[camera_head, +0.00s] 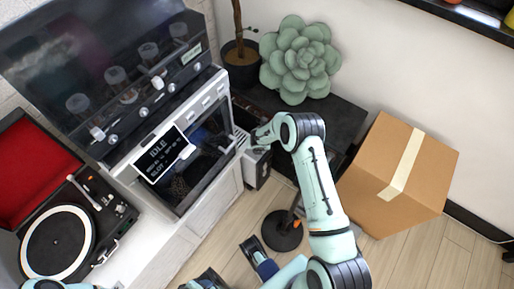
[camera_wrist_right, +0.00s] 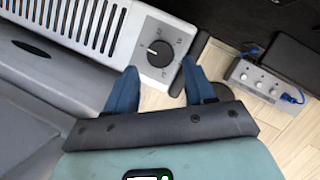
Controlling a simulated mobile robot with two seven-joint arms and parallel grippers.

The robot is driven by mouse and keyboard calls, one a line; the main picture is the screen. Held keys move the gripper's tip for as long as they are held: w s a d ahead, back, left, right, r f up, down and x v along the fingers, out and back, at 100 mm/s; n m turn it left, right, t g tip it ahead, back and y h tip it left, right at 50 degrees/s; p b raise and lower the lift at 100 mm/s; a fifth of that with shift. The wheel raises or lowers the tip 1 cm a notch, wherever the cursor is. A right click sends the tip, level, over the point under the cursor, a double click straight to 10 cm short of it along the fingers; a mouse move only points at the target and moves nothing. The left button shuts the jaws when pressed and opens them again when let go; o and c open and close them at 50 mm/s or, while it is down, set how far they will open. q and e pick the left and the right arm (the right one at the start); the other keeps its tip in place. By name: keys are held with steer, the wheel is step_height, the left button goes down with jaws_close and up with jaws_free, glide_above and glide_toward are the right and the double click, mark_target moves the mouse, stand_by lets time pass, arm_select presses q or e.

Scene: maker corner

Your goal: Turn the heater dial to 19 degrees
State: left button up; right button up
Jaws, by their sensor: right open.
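The heater is a pale box with a slotted grille (camera_wrist_right: 75,22) on its top, seen up close in the right wrist view. Its round black dial (camera_wrist_right: 159,53) sits on the grey panel, with small marks around it too small to read. A light pointer line on the dial appears to point left. My right gripper (camera_wrist_right: 160,76) is open and empty, its blue fingertips apart on either side of the dial's lower area. Contact with the dial cannot be told. In the head view the heater (camera_head: 257,170) is partly hidden by my right gripper (camera_head: 260,136).
A grey box with several knobs and blue plugs (camera_wrist_right: 265,80) lies right of the heater. An oven-like machine (camera_head: 190,165) and record player (camera_head: 57,243) stand left. A cardboard box (camera_head: 432,170) stands right, and a succulent (camera_head: 298,62) behind.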

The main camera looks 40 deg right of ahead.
steer(key=b+x, duration=0.1)
steer(key=x, duration=0.3)
steer(key=shift+f, duration=0.3)
steer(key=shift+w+d+f, duration=0.2)
steer(key=shift+w+f, duration=0.05)
steer(key=shift+f, duration=0.25)
arm_select(q)
steer(key=shift+w+a+f, duration=0.15)
steer(key=shift+w+f, duration=0.4)
steer(key=shift+f, duration=0.1)
arm_select(e)
steer(key=c, duration=0.8)
arm_select(q)
steer(key=shift+f, duration=0.1)
